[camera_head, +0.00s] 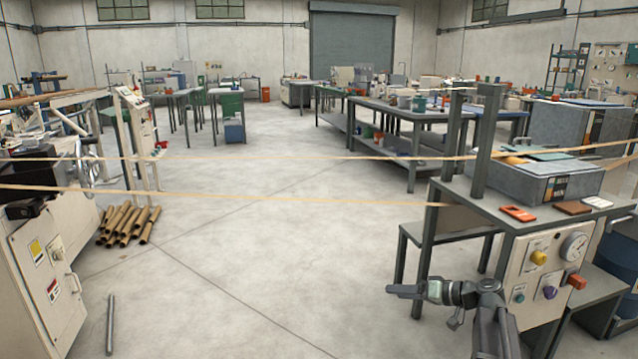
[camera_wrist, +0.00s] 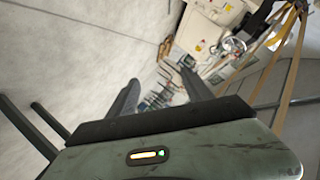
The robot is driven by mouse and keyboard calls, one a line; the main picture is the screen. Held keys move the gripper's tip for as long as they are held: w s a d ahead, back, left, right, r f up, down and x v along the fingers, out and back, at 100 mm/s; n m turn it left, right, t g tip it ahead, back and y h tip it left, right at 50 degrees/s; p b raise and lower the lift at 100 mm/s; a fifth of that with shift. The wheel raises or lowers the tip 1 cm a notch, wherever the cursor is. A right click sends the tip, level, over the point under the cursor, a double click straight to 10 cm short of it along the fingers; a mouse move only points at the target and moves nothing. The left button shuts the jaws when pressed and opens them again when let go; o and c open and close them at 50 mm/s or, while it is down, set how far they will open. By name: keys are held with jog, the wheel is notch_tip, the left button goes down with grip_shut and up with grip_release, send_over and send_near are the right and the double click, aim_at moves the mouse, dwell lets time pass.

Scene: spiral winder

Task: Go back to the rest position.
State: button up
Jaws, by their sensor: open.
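My gripper (camera_head: 405,291) is at the lower right of the head view, at the end of my folded arm, and points left over the concrete floor. In the wrist view, the two dark fingers of my gripper (camera_wrist: 160,90) stand apart. Nothing shows between them but background, so it is open and empty. It is in front of the bench with the control panel (camera_head: 545,262) and does not appear to hold anything.
Pale tapes (camera_head: 250,194) stretch across the room from the winding machine (camera_head: 45,255) at left to the right bench. The central floor is clear. A handwheel (camera_wrist: 233,46) shows in the wrist view.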

jog(key=s+a+f+n+g+h, duration=0.1)
jog(key=s+a+f+g, duration=0.1)
jog(key=a, duration=0.4)
jog(key=s+a+f+n+g, duration=0.1)
jog(key=s+a+f+g, duration=0.15)
jog(key=a, duration=0.45)
jog(key=s+a+f+g+h+p, duration=0.25)
jog(key=s+f+h, duration=0.45)
jog(key=s, duration=0.4)
jog(key=s+d+m+g+h+p, duration=0.1)
jog(key=s+d+m+h, duration=0.25)
jog(key=d, duration=0.35)
notch_tip(320, 180, up, 36)
jog(key=p, duration=3.6)
jog(key=shift+w+r+m, duration=0.25)
jog(key=shift+w+m, duration=0.1)
